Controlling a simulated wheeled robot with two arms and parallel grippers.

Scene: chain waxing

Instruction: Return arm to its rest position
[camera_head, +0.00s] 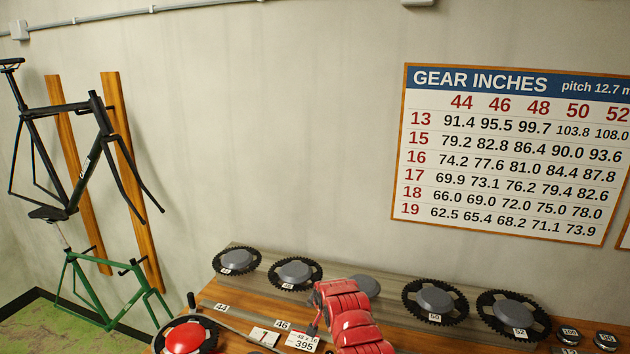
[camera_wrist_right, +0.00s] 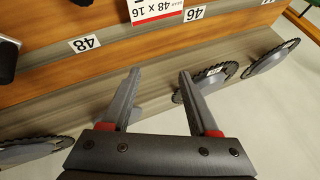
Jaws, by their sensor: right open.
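My right arm (camera_head: 350,318), red and segmented, rises from the bottom of the head view, right of centre. My left arm and gripper do not show.
Several dark chainrings with grey hubs, such as one at left (camera_head: 236,260) and one at right (camera_head: 514,315), line the shelf. A red dome (camera_head: 185,339) sits on a chainring at lower left. Frames hang left; a gear chart (camera_head: 510,155) is on the wall. Space above the shelf is clear.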

